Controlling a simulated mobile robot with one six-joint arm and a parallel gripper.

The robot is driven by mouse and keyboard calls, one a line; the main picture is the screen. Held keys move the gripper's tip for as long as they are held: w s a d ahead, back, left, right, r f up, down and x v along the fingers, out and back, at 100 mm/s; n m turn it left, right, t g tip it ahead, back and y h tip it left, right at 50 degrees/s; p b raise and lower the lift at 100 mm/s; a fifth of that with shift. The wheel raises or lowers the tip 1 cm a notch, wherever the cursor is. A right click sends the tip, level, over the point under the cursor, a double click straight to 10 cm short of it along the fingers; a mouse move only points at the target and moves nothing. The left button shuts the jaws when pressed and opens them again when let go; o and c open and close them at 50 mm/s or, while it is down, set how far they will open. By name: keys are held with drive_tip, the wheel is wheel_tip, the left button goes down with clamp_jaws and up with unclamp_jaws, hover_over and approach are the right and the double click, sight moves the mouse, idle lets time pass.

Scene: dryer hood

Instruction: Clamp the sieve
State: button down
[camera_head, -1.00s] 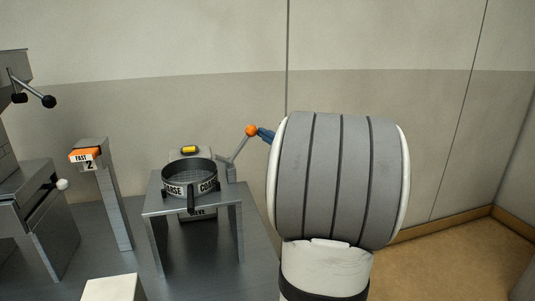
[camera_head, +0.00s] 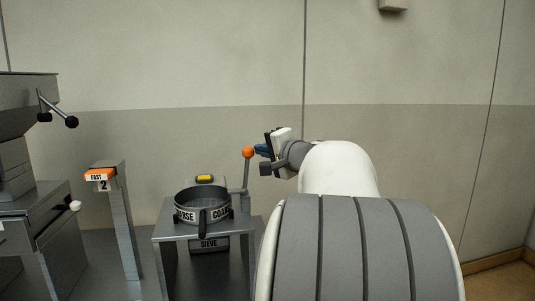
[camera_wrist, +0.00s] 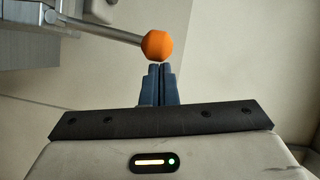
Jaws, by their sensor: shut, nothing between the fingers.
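The dark round sieve (camera_head: 203,206), labelled COARSE, sits on a grey metal stand (camera_head: 168,232) with a SIEVE plate (camera_head: 209,245) below. The clamp lever (camera_head: 246,180) rises at the stand's right side, nearly upright, with an orange ball knob (camera_head: 248,152) on top. My gripper (camera_head: 261,150) is just right of the knob, its blue fingers closed together and empty. In the wrist view the fingertips (camera_wrist: 160,67) are at the orange knob (camera_wrist: 157,45), touching or almost touching it.
A post with an orange FAST 2 label (camera_head: 100,175) stands left of the stand. A grey machine (camera_head: 30,215) with a black-knobbed handle (camera_head: 58,110) and a white knob (camera_head: 76,206) is at far left. A yellow marker (camera_head: 204,178) shows behind the sieve. The wall is behind.

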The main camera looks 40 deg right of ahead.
idle(0.4)
drive_tip(key=s+d+r, duration=0.1)
drive_tip(key=s+d, duration=0.3)
drive_tip(key=s, duration=0.6)
drive_tip(key=shift+s+r, duration=0.3)
drive_tip(key=shift+s, duration=0.1)
